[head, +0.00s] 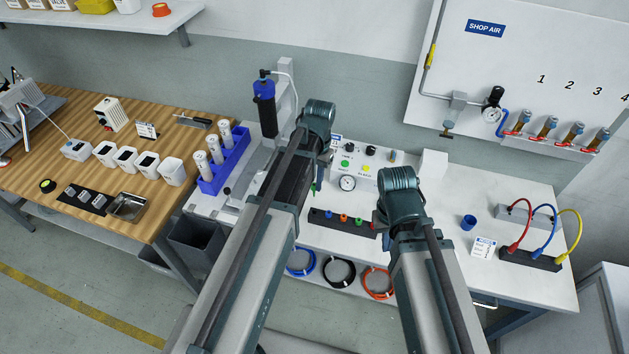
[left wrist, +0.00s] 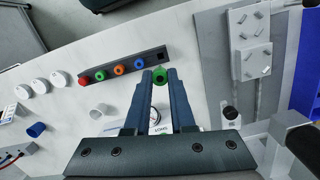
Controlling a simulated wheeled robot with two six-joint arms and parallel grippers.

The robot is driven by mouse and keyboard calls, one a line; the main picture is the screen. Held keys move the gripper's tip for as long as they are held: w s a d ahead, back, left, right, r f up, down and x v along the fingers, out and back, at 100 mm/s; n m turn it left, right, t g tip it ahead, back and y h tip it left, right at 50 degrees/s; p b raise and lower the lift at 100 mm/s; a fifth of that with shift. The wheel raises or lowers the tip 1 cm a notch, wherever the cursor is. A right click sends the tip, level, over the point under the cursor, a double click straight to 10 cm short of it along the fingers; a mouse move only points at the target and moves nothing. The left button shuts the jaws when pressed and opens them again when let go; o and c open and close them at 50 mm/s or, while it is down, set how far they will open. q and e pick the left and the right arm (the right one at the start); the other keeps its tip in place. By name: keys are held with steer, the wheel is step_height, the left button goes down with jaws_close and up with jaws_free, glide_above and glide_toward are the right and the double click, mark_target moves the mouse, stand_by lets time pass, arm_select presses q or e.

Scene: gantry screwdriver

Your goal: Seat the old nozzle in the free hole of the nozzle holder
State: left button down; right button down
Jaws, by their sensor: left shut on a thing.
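The old nozzle (left wrist: 159,75) is green and sits between the fingertips of my left gripper (left wrist: 159,80), which is shut on it. In the head view my left gripper (head: 315,182) shows only partly beside its arm, above the table. The nozzle holder (left wrist: 140,63) is a dark bar carrying red, green, orange and blue nozzles in a row. Its free hole is at the right end of the bar in the left wrist view, just beyond the held nozzle. The holder also shows in the head view (head: 318,218), below the gripper. My right gripper is hidden behind its arm.
A control panel with a gauge (head: 347,183) stands behind the holder. Coiled hoses (head: 339,271) hang at the table's front. A blue rack of white tubes (head: 225,163) stands left.

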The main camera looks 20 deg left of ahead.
arm_select(q)
steer(key=shift+f+b, duration=0.9)
steer(key=shift+f, duration=0.4)
steer(key=shift+f+b, duration=2.6)
steer(key=shift+f, duration=0.15)
steer(key=shift+f+b, duration=1.95)
steer(key=shift+b, duration=0.15)
steer(key=c, duration=0.7)
jaws_free()
steer(key=shift+r, duration=0.2)
steer(key=r+p, duration=0.4)
steer(key=w+r+p, duration=0.1)
steer(key=r+p, duration=0.8)
steer(key=shift+w+d+r+p, duration=0.2)
steer(key=shift+w+r+p, duration=0.1)
steer(key=shift+p, duration=0.1)
